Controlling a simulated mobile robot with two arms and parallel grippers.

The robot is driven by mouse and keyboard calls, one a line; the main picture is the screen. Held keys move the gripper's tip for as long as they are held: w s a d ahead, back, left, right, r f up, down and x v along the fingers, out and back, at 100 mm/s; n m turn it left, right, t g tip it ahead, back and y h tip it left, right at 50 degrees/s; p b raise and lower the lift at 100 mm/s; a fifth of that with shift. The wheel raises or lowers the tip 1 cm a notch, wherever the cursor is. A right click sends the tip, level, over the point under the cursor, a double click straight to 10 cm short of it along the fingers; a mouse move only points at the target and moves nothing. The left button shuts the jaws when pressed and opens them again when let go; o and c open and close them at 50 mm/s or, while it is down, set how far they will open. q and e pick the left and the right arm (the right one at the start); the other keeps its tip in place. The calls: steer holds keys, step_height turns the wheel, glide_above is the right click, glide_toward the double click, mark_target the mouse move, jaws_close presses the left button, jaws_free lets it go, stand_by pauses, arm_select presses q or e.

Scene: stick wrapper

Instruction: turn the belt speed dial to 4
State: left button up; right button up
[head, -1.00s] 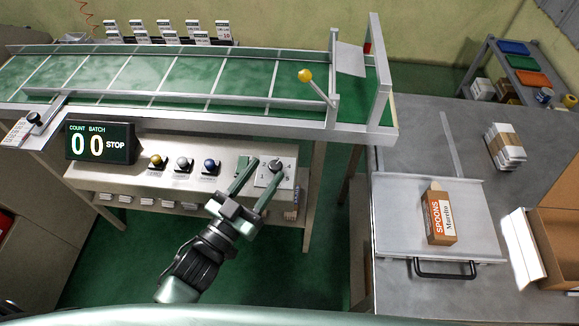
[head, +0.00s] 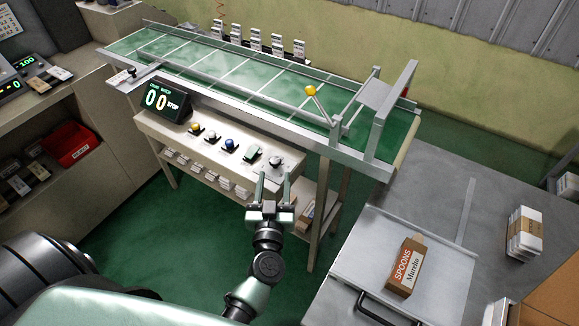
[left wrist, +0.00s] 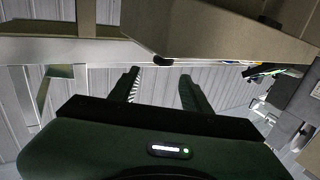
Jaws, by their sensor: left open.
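The dial (head: 275,162) is a small dark knob on a pale plate at the right end of the beige control panel (head: 180,123). Its pointer and scale are too small to read now. My left gripper (head: 273,180) is open and empty, its two green fingers pointing up the picture just below the dial, one toward each side. Whether they touch it I cannot tell. The left wrist view shows the parted fingers (left wrist: 161,88) beneath a beige edge, with a small dark round part (left wrist: 163,61) ahead that I cannot identify. My right gripper is not in view.
Yellow, white and blue buttons and a green piece (head: 251,154) sit left of the dial. The display (head: 166,101) reads 00 STOP. The green conveyor (head: 230,75) runs behind. A spoons box (head: 405,268) lies on the tray at right. Green floor is open below.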

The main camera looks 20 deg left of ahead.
mark_target(275, 161)
arm_select(q)
steer(key=x, duration=0.6)
steer(key=shift+a+f+p, duration=0.2)
steer(key=shift+p, duration=0.1)
steer(key=shift+w+a, duration=0.2)
steer(key=shift+w, duration=0.4)
steer(key=shift+w+a, duration=0.1)
steer(key=shift+w, duration=0.05)
jaws_close()
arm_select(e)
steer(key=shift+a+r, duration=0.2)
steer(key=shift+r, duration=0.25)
